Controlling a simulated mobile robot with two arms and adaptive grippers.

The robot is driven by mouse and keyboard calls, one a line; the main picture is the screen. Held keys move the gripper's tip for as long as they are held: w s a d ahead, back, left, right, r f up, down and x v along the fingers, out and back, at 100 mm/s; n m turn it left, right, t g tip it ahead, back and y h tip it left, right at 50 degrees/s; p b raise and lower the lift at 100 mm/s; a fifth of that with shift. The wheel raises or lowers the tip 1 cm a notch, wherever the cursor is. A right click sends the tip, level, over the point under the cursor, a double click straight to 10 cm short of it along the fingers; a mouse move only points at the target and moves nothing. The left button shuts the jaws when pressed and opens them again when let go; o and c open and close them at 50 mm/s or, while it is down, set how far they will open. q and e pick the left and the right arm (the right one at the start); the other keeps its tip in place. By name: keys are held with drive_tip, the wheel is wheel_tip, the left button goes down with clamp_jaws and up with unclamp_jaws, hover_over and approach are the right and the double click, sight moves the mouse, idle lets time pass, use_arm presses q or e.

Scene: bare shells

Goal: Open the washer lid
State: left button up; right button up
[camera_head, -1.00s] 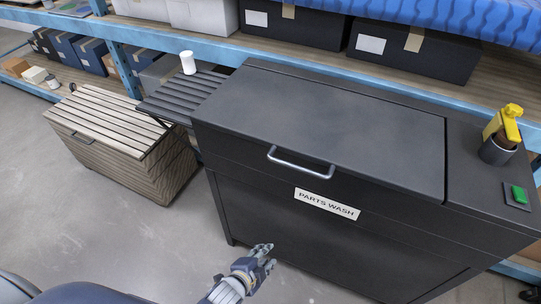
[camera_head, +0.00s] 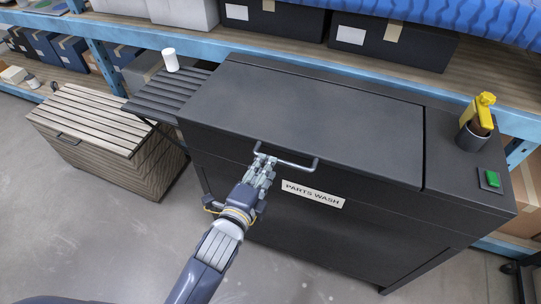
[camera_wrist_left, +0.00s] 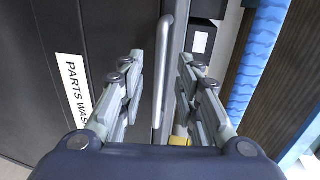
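The parts washer (camera_head: 330,220) is a dark grey cabinet with a "PARTS WASH" label. Its flat lid (camera_head: 310,112) is closed. A grey bar handle (camera_head: 297,165) is on the lid's front edge. My left gripper (camera_head: 264,160) is at the left part of the handle, its fingers reaching up to it. In the left wrist view the left gripper (camera_wrist_left: 161,57) is open, with the handle bar (camera_wrist_left: 163,75) running between its spread fingers, nearer the left one. I cannot tell whether a finger touches it. My right gripper is not in view.
A slatted wooden chest (camera_head: 100,140) stands farther left. Shelving runs behind.

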use_arm(q)
drive_tip(key=shift+x, duration=2.6)
clamp_jaws()
